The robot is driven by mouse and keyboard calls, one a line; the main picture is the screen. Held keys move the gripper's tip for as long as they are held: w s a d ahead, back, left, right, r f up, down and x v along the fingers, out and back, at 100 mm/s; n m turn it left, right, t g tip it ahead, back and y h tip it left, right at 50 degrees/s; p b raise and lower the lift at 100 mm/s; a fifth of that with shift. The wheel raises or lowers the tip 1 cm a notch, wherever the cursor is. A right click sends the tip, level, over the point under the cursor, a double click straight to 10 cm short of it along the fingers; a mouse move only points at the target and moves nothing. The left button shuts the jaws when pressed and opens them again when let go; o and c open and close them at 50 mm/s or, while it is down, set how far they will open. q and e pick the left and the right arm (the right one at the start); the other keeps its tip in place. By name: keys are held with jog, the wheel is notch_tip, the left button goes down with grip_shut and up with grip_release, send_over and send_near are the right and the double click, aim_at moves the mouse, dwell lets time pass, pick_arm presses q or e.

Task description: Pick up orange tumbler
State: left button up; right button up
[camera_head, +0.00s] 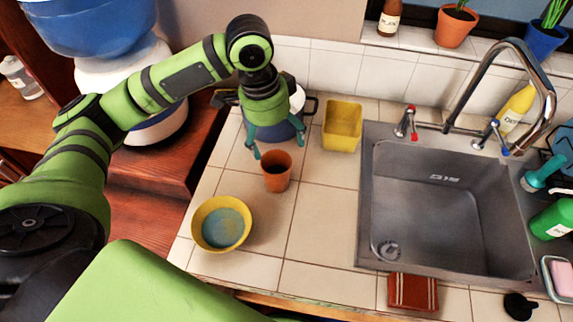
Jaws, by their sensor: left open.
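The orange tumbler (277,178) stands upright on the white tiled counter, left of the sink. My left gripper (276,149) comes down from above, just behind and over the tumbler. Its teal fingers are spread apart and nothing shows between them. In this view one fingertip is near the tumbler's left rim and the other is above its right side. I cannot tell whether either touches it. My right gripper is not in view.
A yellow bowl (211,243) sits in front of the tumbler. A yellow square container (342,125) stands behind to the right. A blue pot (284,131) is partly hidden behind my gripper. The steel sink (366,220) lies to the right. Bare tiles separate tumbler and sink.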

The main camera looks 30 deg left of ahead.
aim_at(277, 172)
pick_arm(q)
jog(key=f+b, duration=0.4)
jog(key=f, duration=0.1)
jog(key=shift+s+f+b, duration=0.2)
jog(key=shift+f+b, duration=0.1)
jog(key=shift+f, duration=0.05)
jog(key=shift+w+f, duration=0.1)
jog(key=shift+f, duration=0.15)
jog(key=shift+w+d+f, duration=0.1)
jog(key=shift+w+f, duration=0.05)
jog(key=shift+f, duration=0.55)
jog(key=f, duration=0.3)
jog(key=f+p, duration=0.1)
jog(key=shift+s+f, duration=0.25)
jog(key=shift+s, duration=0.1)
jog(key=shift+w+d+f, duration=0.1)
jog(key=shift+w+f, duration=0.05)
jog(key=shift+f, duration=0.35)
jog(key=c, duration=1.2)
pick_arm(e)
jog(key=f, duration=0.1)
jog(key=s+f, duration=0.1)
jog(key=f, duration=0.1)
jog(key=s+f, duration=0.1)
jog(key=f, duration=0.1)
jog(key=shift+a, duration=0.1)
